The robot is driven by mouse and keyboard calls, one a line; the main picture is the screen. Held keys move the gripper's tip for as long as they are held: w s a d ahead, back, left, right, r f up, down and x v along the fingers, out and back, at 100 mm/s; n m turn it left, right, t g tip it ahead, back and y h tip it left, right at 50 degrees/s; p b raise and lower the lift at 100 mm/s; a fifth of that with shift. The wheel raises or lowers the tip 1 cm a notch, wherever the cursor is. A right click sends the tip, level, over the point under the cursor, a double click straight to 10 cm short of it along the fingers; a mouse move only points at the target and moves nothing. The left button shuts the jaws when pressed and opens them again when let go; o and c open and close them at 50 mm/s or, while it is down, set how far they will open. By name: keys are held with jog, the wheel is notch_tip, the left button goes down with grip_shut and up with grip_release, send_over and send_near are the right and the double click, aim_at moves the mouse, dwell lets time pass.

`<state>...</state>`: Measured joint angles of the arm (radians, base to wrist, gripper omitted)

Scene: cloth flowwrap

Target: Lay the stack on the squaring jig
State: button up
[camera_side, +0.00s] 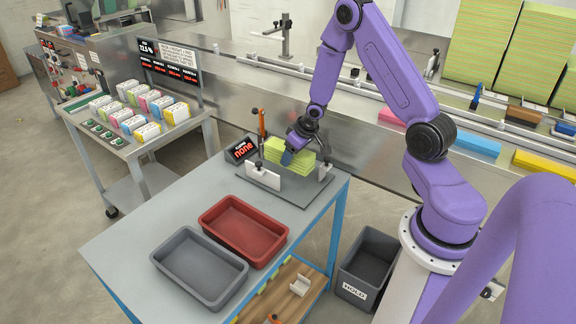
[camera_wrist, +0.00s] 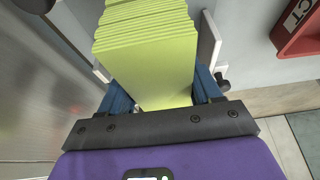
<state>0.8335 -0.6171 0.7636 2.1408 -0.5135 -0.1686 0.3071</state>
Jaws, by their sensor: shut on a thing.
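The stack of yellow-green cloths (camera_side: 292,152) is at the squaring jig (camera_side: 262,182), a grey plate with white upright guides on the table. The stack looks slightly fanned at its far end in the wrist view (camera_wrist: 148,55). My gripper (camera_side: 292,155) is shut on the stack, with a blue finger on either side of it in the wrist view (camera_wrist: 165,98). White guides stand close to both sides of the stack. I cannot tell whether its underside touches the jig plate.
A red tray (camera_side: 243,230) and a grey tray (camera_side: 199,266) sit on the table in front of the jig. A dark HOLD bin (camera_side: 368,264) is below, right.

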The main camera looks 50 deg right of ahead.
jog(key=w+f, duration=0.1)
jog(key=w+d+f, duration=0.1)
jog(key=f, duration=0.1)
jog(key=shift+w+f, duration=0.15)
jog(key=shift+w, duration=0.1)
jog(key=shift+f, duration=1.45)
jog(key=shift+a+f, duration=0.1)
jog(key=shift+f, duration=0.05)
jog(key=o, duration=1.1)
jog(key=shift+o, duration=0.2)
